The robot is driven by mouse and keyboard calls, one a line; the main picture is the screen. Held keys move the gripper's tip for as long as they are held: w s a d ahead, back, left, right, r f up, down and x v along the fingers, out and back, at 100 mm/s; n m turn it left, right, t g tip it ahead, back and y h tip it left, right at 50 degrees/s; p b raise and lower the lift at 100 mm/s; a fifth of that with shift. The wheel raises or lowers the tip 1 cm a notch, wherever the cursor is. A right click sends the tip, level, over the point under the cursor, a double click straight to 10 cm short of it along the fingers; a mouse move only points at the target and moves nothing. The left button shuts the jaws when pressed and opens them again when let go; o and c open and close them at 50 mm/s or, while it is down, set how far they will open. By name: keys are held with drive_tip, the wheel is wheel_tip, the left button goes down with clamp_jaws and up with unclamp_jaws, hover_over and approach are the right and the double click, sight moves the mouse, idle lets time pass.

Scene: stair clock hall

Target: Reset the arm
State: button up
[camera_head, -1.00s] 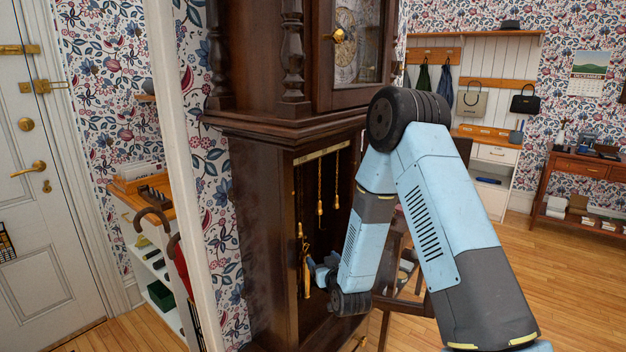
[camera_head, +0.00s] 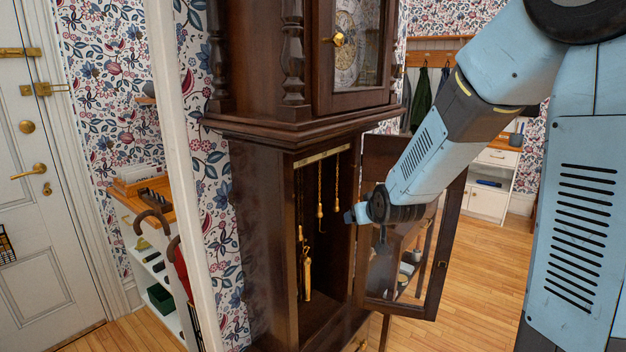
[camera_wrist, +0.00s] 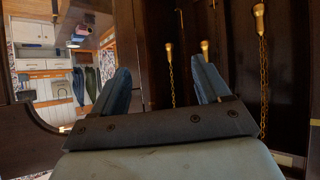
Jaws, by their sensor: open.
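My arm reaches in from the right in the head view, with my gripper (camera_head: 352,214) just in front of the open lower case of the tall clock (camera_head: 300,135). In the wrist view my gripper (camera_wrist: 164,82) is open, its two blue fingers spread and nothing held between them. A brass weight (camera_head: 307,272) hangs low inside the case, to the left of my gripper. Brass chain ends (camera_head: 320,208) hang higher up in the case. In the wrist view a chain (camera_wrist: 263,85) and brass fittings show beyond and right of the fingers.
The clock's glazed door (camera_head: 435,265) stands open to the right, close beside my forearm. A shelf with walking sticks (camera_head: 152,222) stands left of the clock. A white cabinet (camera_head: 490,200) stands behind at right. Wooden floor (camera_head: 485,280) is clear right of the door.

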drive_tip(key=s+d+r+m+g, duration=0.1)
drive_tip(key=s+d+r, duration=0.2)
drive_tip(key=s, duration=0.7)
drive_tip(key=s+d+r+m+g+h, duration=0.1)
drive_tip(key=s+r, duration=0.4)
drive_tip(key=s, duration=0.5)
drive_tip(key=s+d+r+m+g+h, duration=0.1)
drive_tip(key=s+d+r+g, duration=0.2)
drive_tip(key=s+d, duration=0.3)
drive_tip(key=s, duration=0.5)
drive_tip(key=shift+r, duration=0.4)
drive_tip(key=shift+d, duration=0.1)
drive_tip(key=shift+c, duration=0.4)
